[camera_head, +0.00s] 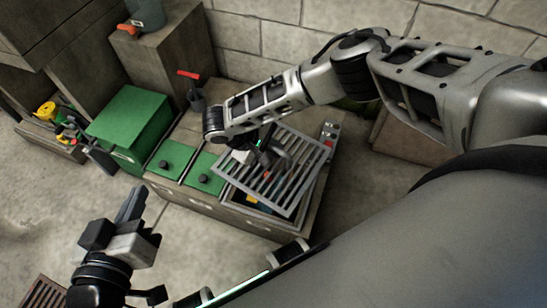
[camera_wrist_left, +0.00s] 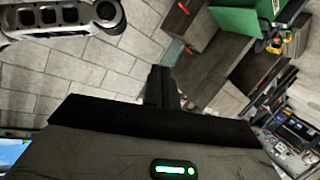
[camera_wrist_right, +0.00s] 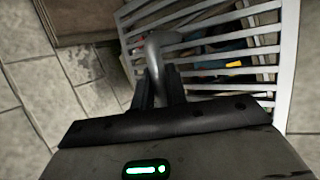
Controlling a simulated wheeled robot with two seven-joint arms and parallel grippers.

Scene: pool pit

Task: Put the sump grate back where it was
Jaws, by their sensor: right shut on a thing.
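The grey slatted grate (camera_head: 289,196) is over the right part of a low bench in the head view, tilted and askew to an open compartment. My right gripper (camera_head: 262,150) is shut on its bent grey handle, which also shows between the fingers in the right wrist view (camera_wrist_right: 155,62). The grate's bars (camera_wrist_right: 287,70) fill the upper right there. I cannot tell whether the grate touches the bench. My left gripper (camera_head: 131,203) is empty, over the floor left of the bench, its fingers (camera_wrist_left: 160,85) together.
The bench has green lids (camera_head: 173,158) beside the compartment. A green box (camera_head: 130,122) stands to the left. A brown slatted piece (camera_head: 44,293) lies on the floor at lower left. A block wall (camera_head: 265,40) stands behind. The floor before the bench is clear.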

